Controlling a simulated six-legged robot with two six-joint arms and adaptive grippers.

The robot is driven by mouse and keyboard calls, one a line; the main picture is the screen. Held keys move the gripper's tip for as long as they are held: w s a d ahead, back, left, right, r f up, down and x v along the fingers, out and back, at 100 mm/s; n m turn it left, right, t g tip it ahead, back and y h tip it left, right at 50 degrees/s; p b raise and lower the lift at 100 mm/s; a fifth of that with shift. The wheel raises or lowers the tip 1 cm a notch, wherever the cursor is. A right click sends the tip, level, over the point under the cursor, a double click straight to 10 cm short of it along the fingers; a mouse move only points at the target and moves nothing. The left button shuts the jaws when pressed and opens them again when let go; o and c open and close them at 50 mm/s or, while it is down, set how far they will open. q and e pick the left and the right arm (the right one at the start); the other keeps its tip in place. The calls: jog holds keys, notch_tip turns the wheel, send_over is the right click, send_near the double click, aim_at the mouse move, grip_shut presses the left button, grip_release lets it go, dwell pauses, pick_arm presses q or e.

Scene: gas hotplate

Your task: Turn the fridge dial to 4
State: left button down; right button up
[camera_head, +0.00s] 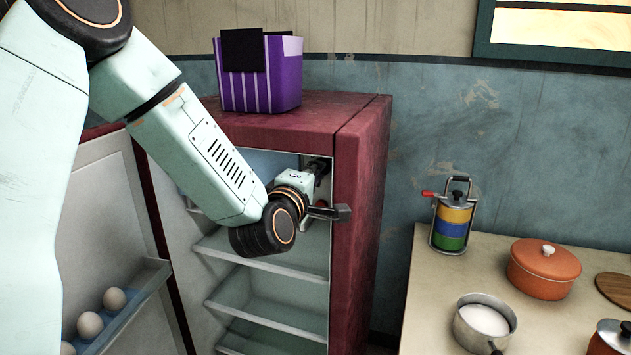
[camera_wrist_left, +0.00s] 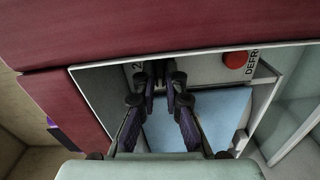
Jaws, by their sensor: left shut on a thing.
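The maroon fridge (camera_head: 358,190) stands open in the head view, with pale shelves (camera_head: 262,262) inside. My left gripper (camera_head: 320,166) reaches into the top of its compartment, near the right inner wall. In the left wrist view, the fingers of my left gripper (camera_wrist_left: 161,74) are close together at a pale control panel (camera_wrist_left: 203,68). They are shut on the fridge dial, which they hide almost wholly. A printed 2 shows left of the fingers. A red button (camera_wrist_left: 235,59) and the letters "DEFR" show to the right. The dial's setting cannot be read. My right gripper is not in view.
The open fridge door (camera_head: 105,215) with eggs (camera_head: 89,324) is at the left. A purple striped container (camera_head: 284,75) stands on the fridge. A counter (camera_head: 435,300) at the right holds a stacked tin (camera_head: 452,222), an orange pot (camera_head: 543,270) and a saucepan (camera_head: 484,325).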

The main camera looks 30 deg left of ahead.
pick_arm(q)
jog(key=shift+w+r+n, duration=0.1)
jog(key=shift+r+n, duration=0.1)
jog(key=shift+n, duration=0.3)
jog(key=shift+a+b, duration=0.1)
jog(key=shift+b, duration=0.2)
jog(key=c, duration=1.4)
grip_release()
jog(key=shift+f, duration=0.15)
jog(key=shift+v, duration=3.75)
